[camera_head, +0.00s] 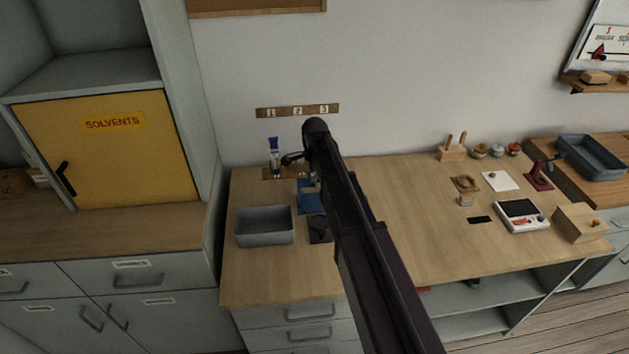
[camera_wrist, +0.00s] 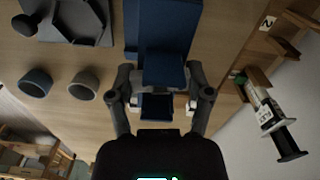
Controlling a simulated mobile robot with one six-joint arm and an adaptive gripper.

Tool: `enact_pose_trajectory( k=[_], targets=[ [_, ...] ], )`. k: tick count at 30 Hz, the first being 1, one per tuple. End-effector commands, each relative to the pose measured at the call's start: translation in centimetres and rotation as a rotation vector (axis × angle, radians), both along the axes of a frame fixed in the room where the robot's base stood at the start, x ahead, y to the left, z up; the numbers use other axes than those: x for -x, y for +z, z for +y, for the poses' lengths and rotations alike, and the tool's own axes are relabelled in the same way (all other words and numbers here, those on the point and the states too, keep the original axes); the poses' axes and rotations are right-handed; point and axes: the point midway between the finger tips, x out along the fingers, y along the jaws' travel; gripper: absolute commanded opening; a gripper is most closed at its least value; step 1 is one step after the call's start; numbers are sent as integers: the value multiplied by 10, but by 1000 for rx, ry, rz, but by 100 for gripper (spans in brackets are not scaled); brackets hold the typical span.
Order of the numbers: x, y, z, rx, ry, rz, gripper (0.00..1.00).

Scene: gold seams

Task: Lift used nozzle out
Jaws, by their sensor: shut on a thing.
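My gripper (camera_wrist: 163,82) shows in the wrist view with its two fingers on either side of a blue block-like part (camera_wrist: 165,72), and it is shut on it. This part lies in line with a larger blue stand (camera_wrist: 162,25), and I cannot tell whether the two are joined. No used nozzle can be made out; it may be hidden between the fingers. In the head view my arm covers most of the gripper. The blue stand also shows there (camera_head: 308,197), partly behind my arm. A syringe-like cartridge with a blue top (camera_head: 274,152) stands upright in a wooden rack (camera_head: 268,173).
A grey bin (camera_head: 265,226) stands at the bench's left front, beside a dark tray (camera_head: 320,229). Two grey cups (camera_wrist: 35,82) (camera_wrist: 83,84) show in the wrist view. A scale (camera_head: 522,214) and a wooden box (camera_head: 579,222) stand far right. The bench middle is mostly clear.

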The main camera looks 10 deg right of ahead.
Motion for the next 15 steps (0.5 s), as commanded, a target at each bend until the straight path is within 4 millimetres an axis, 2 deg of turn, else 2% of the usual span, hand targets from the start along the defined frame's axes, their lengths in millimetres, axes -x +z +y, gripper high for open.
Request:
enact_pose_trajectory(
  k=[15],
  targets=[
    [0,22,0,0,0,0,39]
  ],
)
